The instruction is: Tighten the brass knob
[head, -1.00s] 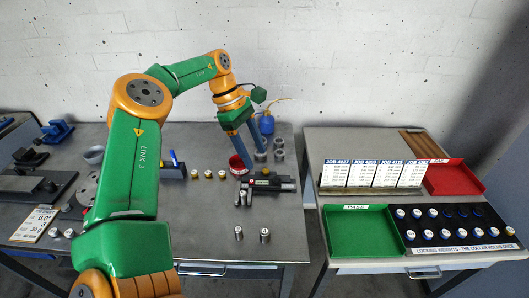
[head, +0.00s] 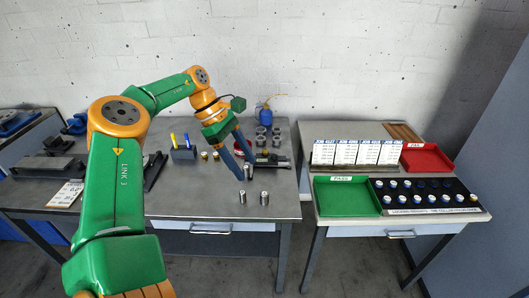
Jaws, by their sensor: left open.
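My left gripper (head: 246,169) points down, open, with two blue fingers apart and nothing seen between them. Its fingertips are over the bench, at the left front of a dark fixture (head: 273,161) and partly in front of it. A small brass-coloured spot on top of the fixture looks like the brass knob (head: 265,153); it is too small to tell how it sits. The fingers appear apart from it. Loose brass pieces (head: 204,155) stand left of the gripper, partly hidden by it. My right gripper is out of view.
Two steel cylinders (head: 264,198) stand near the bench's front edge. Several steel pieces (head: 261,140) and a blue oil can (head: 265,115) are behind the fixture. A pen holder (head: 184,152) is at left. The right table bears a green tray (head: 343,210) and a red tray (head: 427,170).

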